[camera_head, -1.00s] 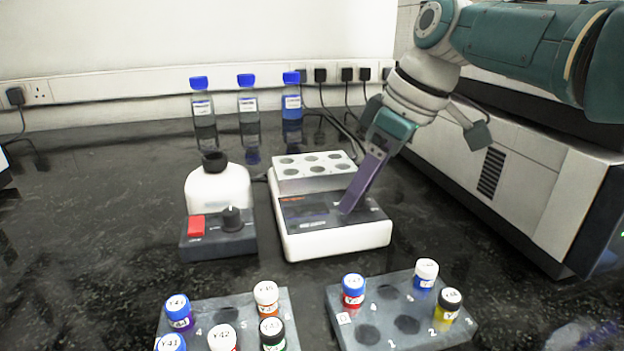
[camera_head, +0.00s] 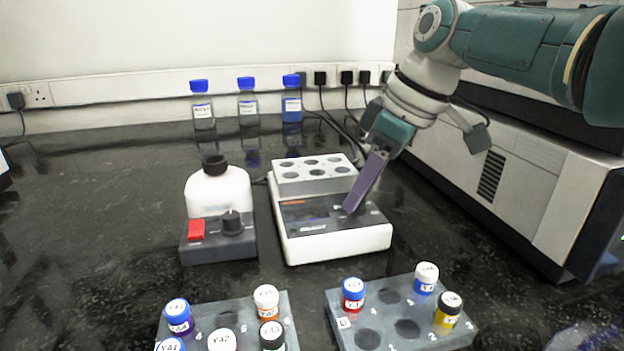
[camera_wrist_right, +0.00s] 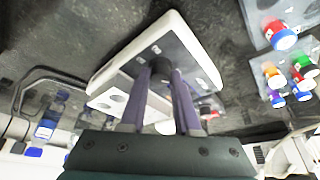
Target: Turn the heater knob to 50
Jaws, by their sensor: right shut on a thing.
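The heater (camera_head: 330,246) is a white box with a dark front panel and a white block of round wells on top, standing mid-table in the head view. Its dark knob (camera_wrist_right: 162,68) sits between my right gripper's purple fingertips in the right wrist view. My right gripper (camera_head: 351,207) reaches down from the upper right, tilted, and is shut on the knob. In the head view the fingers mostly hide the knob, and I cannot read its setting. My left gripper is not in view.
A white bottle device with a red switch (camera_head: 196,230) and a black knob (camera_head: 231,222) stands left of the heater. Two grey racks (camera_head: 292,303) (camera_head: 335,302) with capped vials lie in front. Blue-capped bottles (camera_head: 247,105) stand behind. A large white machine (camera_head: 520,190) bounds the right.

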